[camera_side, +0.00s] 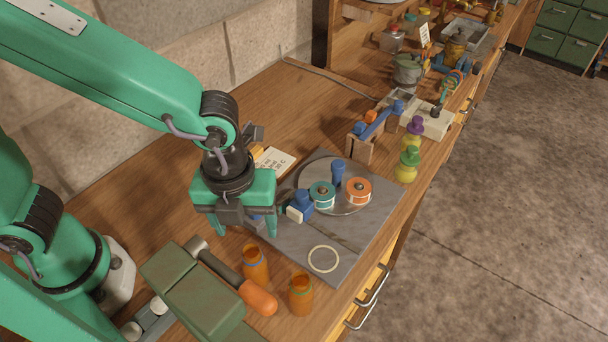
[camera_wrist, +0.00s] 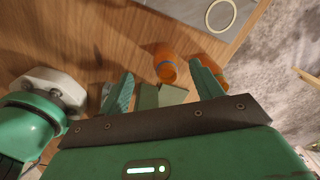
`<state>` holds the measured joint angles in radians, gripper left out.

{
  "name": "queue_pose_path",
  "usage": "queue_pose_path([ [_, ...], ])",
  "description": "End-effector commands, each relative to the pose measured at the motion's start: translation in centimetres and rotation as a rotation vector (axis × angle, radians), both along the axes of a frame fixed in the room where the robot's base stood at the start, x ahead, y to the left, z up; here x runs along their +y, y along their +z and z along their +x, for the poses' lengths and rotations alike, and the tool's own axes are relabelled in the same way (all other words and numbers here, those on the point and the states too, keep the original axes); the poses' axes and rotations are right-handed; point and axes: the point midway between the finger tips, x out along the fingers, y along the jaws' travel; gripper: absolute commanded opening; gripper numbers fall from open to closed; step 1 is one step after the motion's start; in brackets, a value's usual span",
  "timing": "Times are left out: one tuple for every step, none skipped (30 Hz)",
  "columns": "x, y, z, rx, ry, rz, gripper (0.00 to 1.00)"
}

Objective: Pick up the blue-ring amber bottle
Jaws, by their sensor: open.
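The amber bottle with a blue ring (camera_side: 255,264) stands upright near the bench's front, beside the grey board. In the wrist view the same bottle (camera_wrist: 165,66) shows just beyond the fingertips, between their lines. My gripper (camera_side: 240,228) is open and empty, above and behind the bottle in the side view. Its two fingers also show in the wrist view (camera_wrist: 163,85), apart from the bottle. A second amber bottle with a greenish ring (camera_side: 301,294) stands to the right and nearer the edge.
An orange-handled tool (camera_side: 258,298) lies against a green block (camera_side: 200,302), close to the bottle. The grey board (camera_side: 352,262) bears a pale ring (camera_side: 323,259), a turntable with spools and blue parts. Yellow bottles (camera_side: 406,166) stand farther right.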

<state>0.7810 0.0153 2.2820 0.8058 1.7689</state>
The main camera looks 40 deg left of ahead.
Motion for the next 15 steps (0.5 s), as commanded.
queue_pose_path([
  [-0.6,-0.6,-0.4,0.009,-0.068,0.011,0.65],
  [-0.9,-0.8,-0.6,0.012,-0.101,0.016,0.65],
  [-1.2,-1.0,-0.8,0.016,-0.140,0.021,0.65],
  [-1.4,-1.2,-0.9,0.019,-0.163,0.023,0.65],
  [-1.5,-1.3,-1.0,0.021,-0.183,0.026,0.65],
  [-1.7,-1.4,-1.1,0.023,-0.202,0.028,0.65],
  [-1.8,-1.5,-1.2,0.023,-0.213,0.029,0.65],
  [-1.8,-1.5,-1.2,0.024,-0.222,0.029,0.65],
  [-1.9,-1.6,-1.3,0.024,-0.228,0.030,0.65],
  [-1.9,-1.6,-1.3,0.024,-0.229,0.030,0.65],
  [-1.9,-1.6,-1.3,0.024,-0.230,0.030,0.65],
  [-1.8,-1.6,-1.3,0.024,-0.229,0.030,0.65],
  [-1.8,-1.7,-1.3,0.025,-0.229,0.031,0.65],
  [-1.8,-1.8,-1.3,0.025,-0.228,0.031,0.65],
  [-1.8,-1.9,-1.2,0.025,-0.228,0.031,0.65],
])
